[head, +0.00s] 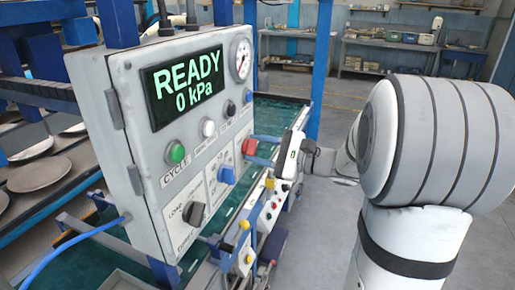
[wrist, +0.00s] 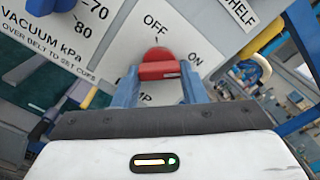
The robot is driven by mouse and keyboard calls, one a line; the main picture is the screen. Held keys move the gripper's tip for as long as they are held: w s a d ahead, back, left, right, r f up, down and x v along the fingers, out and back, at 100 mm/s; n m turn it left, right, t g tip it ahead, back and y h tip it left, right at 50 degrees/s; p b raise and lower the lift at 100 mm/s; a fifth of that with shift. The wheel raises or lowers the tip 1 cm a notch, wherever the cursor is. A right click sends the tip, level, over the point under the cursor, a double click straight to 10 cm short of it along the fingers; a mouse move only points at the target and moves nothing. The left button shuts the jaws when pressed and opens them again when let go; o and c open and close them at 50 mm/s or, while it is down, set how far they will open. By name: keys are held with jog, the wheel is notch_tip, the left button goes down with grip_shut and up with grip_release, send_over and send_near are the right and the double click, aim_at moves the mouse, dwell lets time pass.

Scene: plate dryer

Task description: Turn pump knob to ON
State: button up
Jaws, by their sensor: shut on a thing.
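The red pump knob (wrist: 159,70) sits on the control panel in the wrist view, below the OFF label (wrist: 155,22) and to the left of the ON label (wrist: 195,57). The label below it is partly hidden by my gripper. My gripper (wrist: 158,80) is shut on the knob, with a blue finger on each side. Which label the knob points to is hard to tell. In the head view the red knob (head: 250,149) shows at the panel's right edge, with my gripper (head: 265,146) reaching it from the right.
The white panel (head: 118,175) has a display reading READY and 0 kPa (head: 182,88). A blue knob (head: 227,174), a black knob (head: 194,214) and a green button (head: 175,152) are nearby. A gauge (head: 242,58) is at the top right. Colored levers (head: 268,205) stand below my gripper.

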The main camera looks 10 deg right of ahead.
jog(key=o, duration=1)
jog(key=b+v, duration=0.1)
jog(key=v, duration=0.6)
jog(key=shift+s+d, duration=0.2)
jog(key=shift+d, duration=0.1)
